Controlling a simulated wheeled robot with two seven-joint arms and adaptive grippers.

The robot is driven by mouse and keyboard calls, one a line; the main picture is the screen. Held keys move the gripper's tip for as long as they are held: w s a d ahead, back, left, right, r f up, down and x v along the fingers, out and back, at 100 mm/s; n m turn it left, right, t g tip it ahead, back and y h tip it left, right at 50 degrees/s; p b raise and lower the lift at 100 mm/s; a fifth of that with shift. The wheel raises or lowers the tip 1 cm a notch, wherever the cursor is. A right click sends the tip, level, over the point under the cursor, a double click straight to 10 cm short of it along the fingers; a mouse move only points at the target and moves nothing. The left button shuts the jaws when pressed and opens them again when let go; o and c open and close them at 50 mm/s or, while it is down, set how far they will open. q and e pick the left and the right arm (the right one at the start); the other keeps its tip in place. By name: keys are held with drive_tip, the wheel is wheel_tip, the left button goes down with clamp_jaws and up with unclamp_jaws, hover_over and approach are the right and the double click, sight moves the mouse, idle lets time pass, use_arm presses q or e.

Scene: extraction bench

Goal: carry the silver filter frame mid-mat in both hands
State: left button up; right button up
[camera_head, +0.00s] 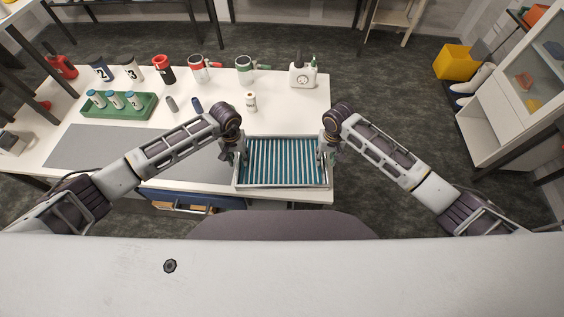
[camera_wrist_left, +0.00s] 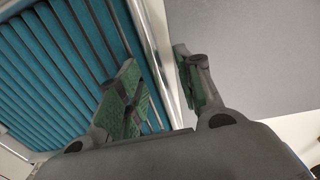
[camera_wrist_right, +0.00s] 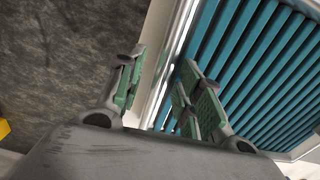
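The silver filter frame (camera_head: 284,187), a rectangle with teal slats, lies level at the front right of the white table, beside the grey mat (camera_head: 120,150). My left gripper (camera_head: 235,155) is at its left side. I cannot tell whether the frame touches the table.
A green rack (camera_head: 119,111) with several jars stands behind the mat. The mat is clear of objects.

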use_arm(q)
clamp_jaws()
use_arm(e)
clamp_jaws()
use_arm(q)
drive_tip(key=shift+r, duration=0.25)
use_arm(e)
drive_tip(key=shift+r, duration=0.25)
